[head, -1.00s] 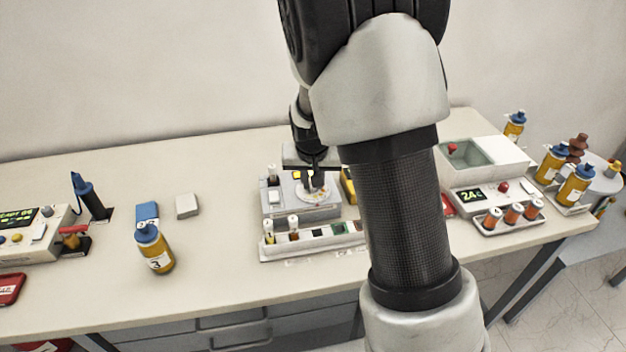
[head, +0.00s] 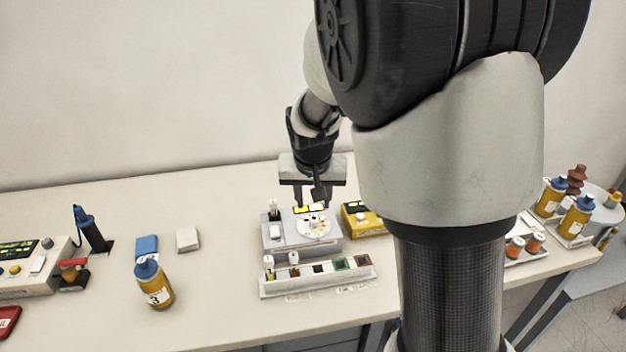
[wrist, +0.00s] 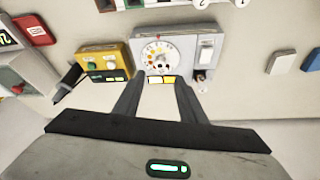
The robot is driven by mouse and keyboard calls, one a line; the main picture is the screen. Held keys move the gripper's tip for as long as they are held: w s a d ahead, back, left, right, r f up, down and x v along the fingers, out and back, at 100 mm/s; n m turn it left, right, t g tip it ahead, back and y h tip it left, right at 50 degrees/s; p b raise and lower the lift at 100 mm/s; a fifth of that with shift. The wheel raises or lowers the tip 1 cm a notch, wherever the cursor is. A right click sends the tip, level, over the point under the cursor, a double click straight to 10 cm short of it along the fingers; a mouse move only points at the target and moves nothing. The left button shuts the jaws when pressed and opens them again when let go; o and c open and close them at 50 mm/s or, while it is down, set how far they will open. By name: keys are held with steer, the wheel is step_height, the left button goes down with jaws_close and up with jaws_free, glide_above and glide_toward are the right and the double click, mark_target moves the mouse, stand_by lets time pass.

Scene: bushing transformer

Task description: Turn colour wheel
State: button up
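The colour wheel (head: 314,227) is a pale round disc with coloured spots on top of a grey device (head: 285,240). In the wrist view the wheel (wrist: 158,55) shows with a ring of yellow, orange and white dots and a red mark above it. My gripper (head: 312,205) is above the far edge of the device, pointing down.
A yellow meter (head: 362,219) stands close to the right of the device. A rack (head: 315,276) with vials and coloured squares lies in front. A yellow bottle (head: 154,284) with blue cap, a blue block (head: 147,246) and a white block (head: 187,239) are to the left.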

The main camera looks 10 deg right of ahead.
steer(key=v, duration=0.8)
steer(key=shift+r, duration=0.1)
steer(key=s+r+n+p, duration=0.1)
steer(key=s+r, duration=0.2)
steer(key=s, duration=0.4)
steer(key=s+d+r+t+p, duration=0.1)
steer(key=s+r, duration=0.2)
steer(key=s, duration=0.4)
steer(key=s+r+n+y+p, duration=0.1)
steer(key=s+r, duration=0.2)
steer(key=s, duration=0.5)
steer(key=shift+d+n, duration=0.3)
steer(key=shift+d, duration=0.1)
steer(key=shift+s, duration=0.1)
